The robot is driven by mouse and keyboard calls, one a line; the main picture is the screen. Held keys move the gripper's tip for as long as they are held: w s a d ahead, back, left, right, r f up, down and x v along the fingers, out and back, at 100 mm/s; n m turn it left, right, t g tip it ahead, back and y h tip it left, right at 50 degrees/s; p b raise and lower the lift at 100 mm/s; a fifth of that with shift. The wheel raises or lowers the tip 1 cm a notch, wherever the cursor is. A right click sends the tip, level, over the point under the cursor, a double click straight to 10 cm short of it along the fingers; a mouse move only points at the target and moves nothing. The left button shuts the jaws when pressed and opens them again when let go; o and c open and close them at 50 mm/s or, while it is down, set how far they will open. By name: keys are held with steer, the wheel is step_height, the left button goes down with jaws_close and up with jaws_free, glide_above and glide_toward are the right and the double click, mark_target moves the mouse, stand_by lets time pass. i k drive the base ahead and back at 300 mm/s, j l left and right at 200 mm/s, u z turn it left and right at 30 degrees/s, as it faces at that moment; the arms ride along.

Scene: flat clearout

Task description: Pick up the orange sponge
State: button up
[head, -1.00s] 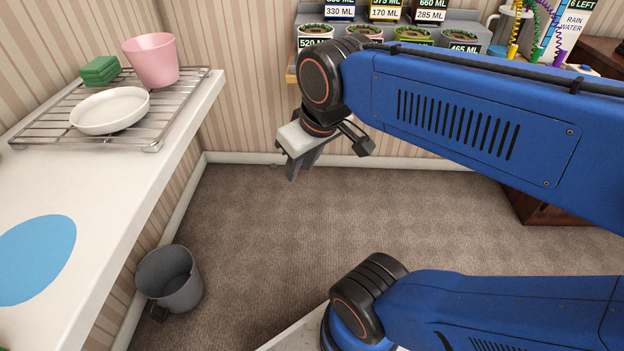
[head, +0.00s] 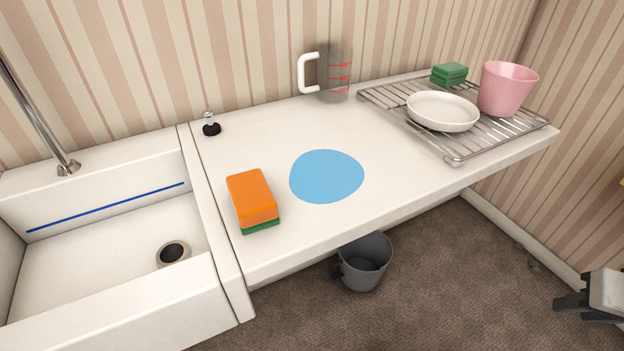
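The orange sponge (head: 250,196) lies on the white counter (head: 230,151), just right of the sink, with a green layer along its underside. Nothing covers it. My gripper (head: 572,306) shows only in part at the lower right edge of the head view, out over the floor and far to the right of the sponge. Its dark fingers point left, and the rest of it is cut off by the frame. I cannot tell whether it is open or shut, and I see nothing held in it.
A blue round patch (head: 327,176) lies beside the sponge. A measuring jug (head: 334,72) and a black stopper (head: 211,128) stand behind. A wire rack (head: 466,152) holds a white plate (head: 442,111), pink cup (head: 506,89) and green sponge (head: 449,74). The sink (head: 100,262) is left; a grey bucket (head: 365,266) stands below.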

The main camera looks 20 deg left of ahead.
mark_target(255, 208)
steer(key=u, duration=1.65)
